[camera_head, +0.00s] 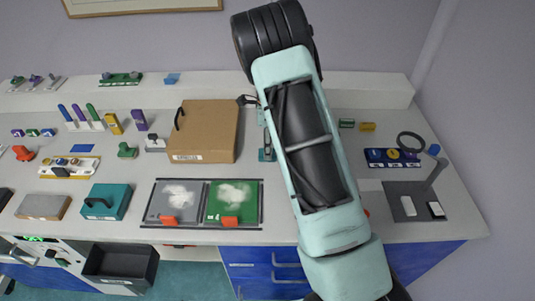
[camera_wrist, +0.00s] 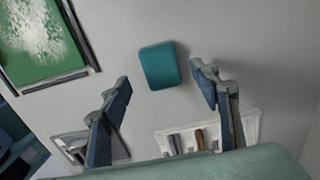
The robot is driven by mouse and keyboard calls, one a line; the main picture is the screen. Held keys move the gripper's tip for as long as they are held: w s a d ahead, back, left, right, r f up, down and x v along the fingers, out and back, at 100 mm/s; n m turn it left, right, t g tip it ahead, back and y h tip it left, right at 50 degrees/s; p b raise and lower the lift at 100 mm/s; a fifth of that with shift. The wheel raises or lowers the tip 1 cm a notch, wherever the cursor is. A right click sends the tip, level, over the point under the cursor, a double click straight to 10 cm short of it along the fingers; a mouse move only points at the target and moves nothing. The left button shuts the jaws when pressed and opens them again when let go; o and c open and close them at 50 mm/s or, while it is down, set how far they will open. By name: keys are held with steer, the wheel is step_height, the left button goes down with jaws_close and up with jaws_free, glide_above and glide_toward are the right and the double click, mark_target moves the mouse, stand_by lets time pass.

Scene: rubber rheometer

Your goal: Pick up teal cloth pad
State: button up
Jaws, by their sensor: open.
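The teal cloth pad (camera_wrist: 158,66) is a small rounded rectangle lying flat on the pale worktop in the wrist view. My gripper (camera_wrist: 162,78) is open, with one blue-grey finger on each side of the pad in that view. No contact shows between the fingers and the pad; the exact height above it cannot be told. In the head view, my arm covers the worktop right of the green panel, and I cannot make out the pad there.
A green panel with white powder (camera_head: 233,198) lies left of my arm, in a dark frame. A cardboard box (camera_head: 205,130) stands behind it. In the wrist view, a white holder with small cylinders (camera_wrist: 210,133) sits below the pad. A magnifier stand (camera_head: 420,190) is at right.

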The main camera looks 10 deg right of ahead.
steer(key=shift+w+f, duration=0.1)
steer(key=shift+f, duration=1.6)
steer(key=c, duration=1.1)
steer(key=shift+o, duration=0.2)
steer(key=shift+r, duration=0.1)
steer(key=shift+r, duration=0.65)
steer(key=s+a+r+b, duration=0.2)
steer(key=s+a+r, duration=0.8)
steer(key=r, duration=0.1)
steer(key=shift+r, duration=0.25)
